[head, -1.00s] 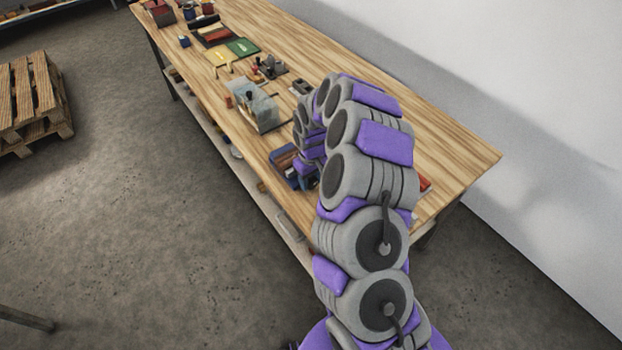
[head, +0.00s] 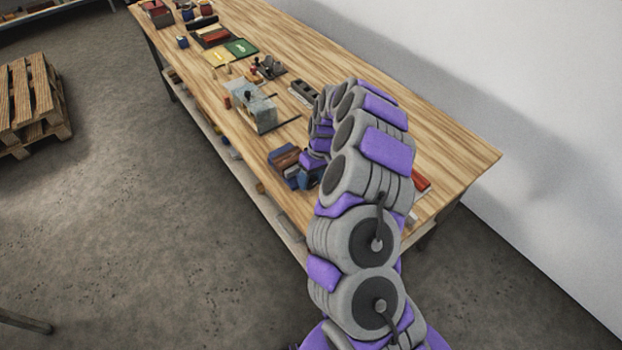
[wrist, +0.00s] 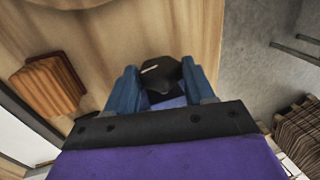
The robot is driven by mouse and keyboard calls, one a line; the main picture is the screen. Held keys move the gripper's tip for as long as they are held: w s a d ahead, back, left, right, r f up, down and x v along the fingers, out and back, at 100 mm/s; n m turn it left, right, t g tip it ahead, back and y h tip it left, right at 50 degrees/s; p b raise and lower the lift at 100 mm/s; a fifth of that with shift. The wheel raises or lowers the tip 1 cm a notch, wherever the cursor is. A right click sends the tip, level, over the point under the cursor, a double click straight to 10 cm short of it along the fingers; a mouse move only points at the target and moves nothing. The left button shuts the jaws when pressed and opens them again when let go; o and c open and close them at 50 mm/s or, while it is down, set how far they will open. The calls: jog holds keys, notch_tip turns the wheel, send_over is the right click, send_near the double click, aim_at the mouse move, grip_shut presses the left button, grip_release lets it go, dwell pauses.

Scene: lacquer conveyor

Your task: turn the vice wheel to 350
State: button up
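The black vice wheel (wrist: 160,73), with a short white mark on its face, shows in the wrist view between the two blue fingers of my gripper (wrist: 162,88). One finger is on each side of it, very close. I cannot tell whether they press on it. A blue part, perhaps the vice body, shows just below the wheel between the fingers. In the head view, the blue and brown objects (head: 286,158) near the front left edge of the workbench lie beside my gripper. My arm hides the wheel there.
The long wooden workbench (head: 440,150) runs beside a white wall. A grey metal box (head: 263,115), green and yellow boards and several small items stand farther along it. A red object (head: 421,182) lies right of my arm. A pallet (head: 30,105) stands on the floor at left.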

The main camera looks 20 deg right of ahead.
jog(key=o, duration=0.3)
jog(key=p+v, duration=0.2)
jog(key=v, duration=1.5)
jog(key=shift+r+p, duration=0.15)
jog(key=shift+p, duration=0.25)
jog(key=s+a+r, duration=0.6)
jog(key=s, duration=0.3)
jog(key=s+a+r, duration=0.5)
jog(key=s+r, duration=0.2)
jog(key=s, duration=0.2)
jog(key=s+m+h, duration=0.1)
jog(key=s, duration=0.7)
jog(key=s+d+f+m, duration=0.1)
jog(key=s, duration=0.7)
jog(key=s+d+f+m+h, duration=0.1)
jog(key=s+m, duration=0.1)
jog(key=s, duration=0.6)
jog(key=shift+s+d+g+h, duration=0.1)
jog(key=shift+d+g+h, duration=0.2)
jog(key=shift+g, duration=0.1)
